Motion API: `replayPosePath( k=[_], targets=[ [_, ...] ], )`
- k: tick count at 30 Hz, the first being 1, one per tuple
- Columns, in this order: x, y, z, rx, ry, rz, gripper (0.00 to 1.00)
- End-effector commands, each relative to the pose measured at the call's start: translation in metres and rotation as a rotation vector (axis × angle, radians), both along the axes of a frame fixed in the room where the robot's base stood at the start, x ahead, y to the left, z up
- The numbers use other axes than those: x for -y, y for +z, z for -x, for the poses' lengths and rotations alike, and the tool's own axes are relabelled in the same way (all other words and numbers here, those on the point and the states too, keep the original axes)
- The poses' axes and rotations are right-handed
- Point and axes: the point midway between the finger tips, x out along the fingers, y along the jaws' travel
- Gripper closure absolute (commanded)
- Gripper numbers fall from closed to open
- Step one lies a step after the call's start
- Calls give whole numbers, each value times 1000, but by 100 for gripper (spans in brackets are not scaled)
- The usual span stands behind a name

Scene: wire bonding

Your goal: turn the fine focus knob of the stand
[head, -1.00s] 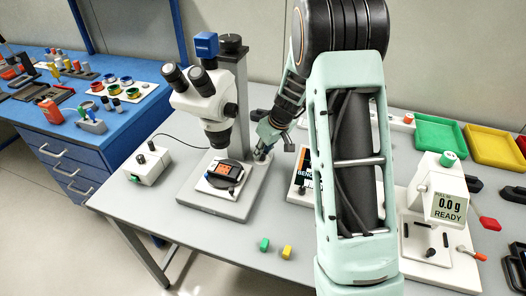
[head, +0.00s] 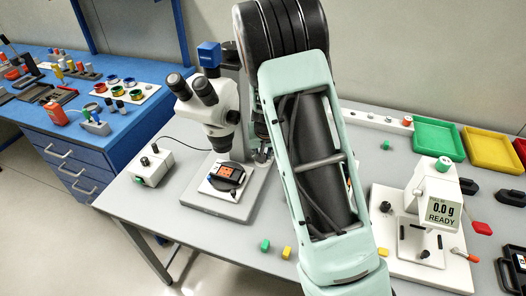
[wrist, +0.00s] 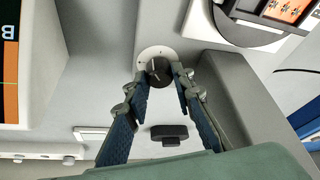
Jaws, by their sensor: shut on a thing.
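The fine focus knob (wrist: 158,70) is a small dark round knob with a light pointer mark, set on a pale ring with tick marks. In the wrist view my gripper (wrist: 160,76) has its two blue-padded fingers on either side of the knob, shut on it. In the head view the stand's base (head: 241,204) carries the white microscope (head: 221,115). My arm covers most of the gripper and the knob there; only part of the gripper (head: 262,153) shows beside the column.
A dark oblong part (wrist: 168,133) lies between my fingers, behind the tips. The stage with an orange chip (head: 228,173) is close to the gripper. A white control box (head: 151,165) stands left, a scale (head: 437,208) right. Green (head: 265,245) and yellow (head: 287,252) blocks lie in front.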

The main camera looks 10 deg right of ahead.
Motion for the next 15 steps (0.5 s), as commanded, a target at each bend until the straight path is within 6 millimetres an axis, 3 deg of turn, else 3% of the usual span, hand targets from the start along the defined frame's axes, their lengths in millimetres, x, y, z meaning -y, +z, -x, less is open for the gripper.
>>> replayPosePath(
  k=[14,15],
  targets=[
    [0,-1,0,-1,-15,0,100],
    [0,-1,0,-1,-15,0,74]
  ],
)
